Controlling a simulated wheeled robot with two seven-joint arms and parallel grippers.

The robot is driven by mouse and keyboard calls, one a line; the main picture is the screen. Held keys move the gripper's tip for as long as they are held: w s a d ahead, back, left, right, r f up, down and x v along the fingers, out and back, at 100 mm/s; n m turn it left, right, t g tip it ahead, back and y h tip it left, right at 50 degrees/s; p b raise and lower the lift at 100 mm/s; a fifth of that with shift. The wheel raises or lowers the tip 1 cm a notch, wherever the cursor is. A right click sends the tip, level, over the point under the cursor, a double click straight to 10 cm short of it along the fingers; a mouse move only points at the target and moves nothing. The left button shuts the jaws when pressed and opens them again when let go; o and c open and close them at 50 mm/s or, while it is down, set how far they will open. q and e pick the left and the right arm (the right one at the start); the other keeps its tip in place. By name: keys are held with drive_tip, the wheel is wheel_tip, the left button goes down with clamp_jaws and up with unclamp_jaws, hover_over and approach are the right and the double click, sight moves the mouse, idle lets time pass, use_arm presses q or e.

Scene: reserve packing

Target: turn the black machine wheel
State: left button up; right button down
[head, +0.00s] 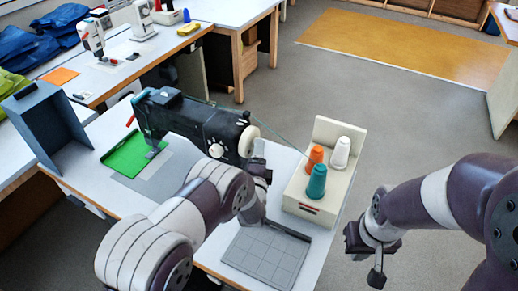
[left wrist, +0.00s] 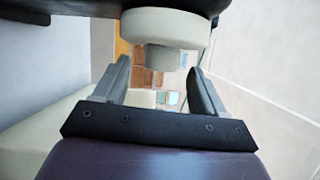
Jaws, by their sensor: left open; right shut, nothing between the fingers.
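The black sewing machine (head: 190,122) stands on the white table. Its cream handwheel (head: 249,141) is at the right end of the machine. In the left wrist view the wheel (left wrist: 165,25) is at the top, just ahead of the fingers, with a smaller round hub below it. My left gripper (head: 259,158) is beside the wheel, partly hidden by its own arm; in the left wrist view its fingers (left wrist: 158,68) are open with nothing clamped. My right gripper (head: 374,258) is shut and empty, off the table's right side.
A cream thread stand (head: 325,190) with orange, teal and white spools stands right of the machine. A grey gridded mat (head: 262,262) lies in front. Green cloth (head: 125,154) lies by the needle. A blue-grey open box (head: 48,128) stands at left.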

use_arm(q)
drive_tip(key=shift+w, duration=1.05)
drive_tip(key=shift+s, duration=0.1)
drive_tip(key=c, duration=1.1)
drive_tip(key=shift+o, duration=0.2)
drive_tip(key=n+t+b, duration=0.1)
drive_tip(key=t+b, duration=0.1)
drive_tip(key=b, duration=0.4)
drive_tip(key=f+n+t+y+b, duration=0.1)
drive_tip(key=t+b, duration=0.1)
drive_tip(key=b, duration=0.4)
drive_tip(key=n+t+b, duration=0.1)
drive_tip(key=t+b, duration=0.1)
drive_tip(key=b, duration=0.4)
drive_tip(key=shift+w+d+f+n+t+y, duration=0.1)
drive_tip(key=shift+w+f+n+t+y, duration=0.1)
drive_tip(key=shift+n+t+y, duration=0.15)
drive_tip(key=shift+r, duration=0.1)
drive_tip(key=o, duration=1.1)
drive_tip(key=shift+c, duration=0.2)
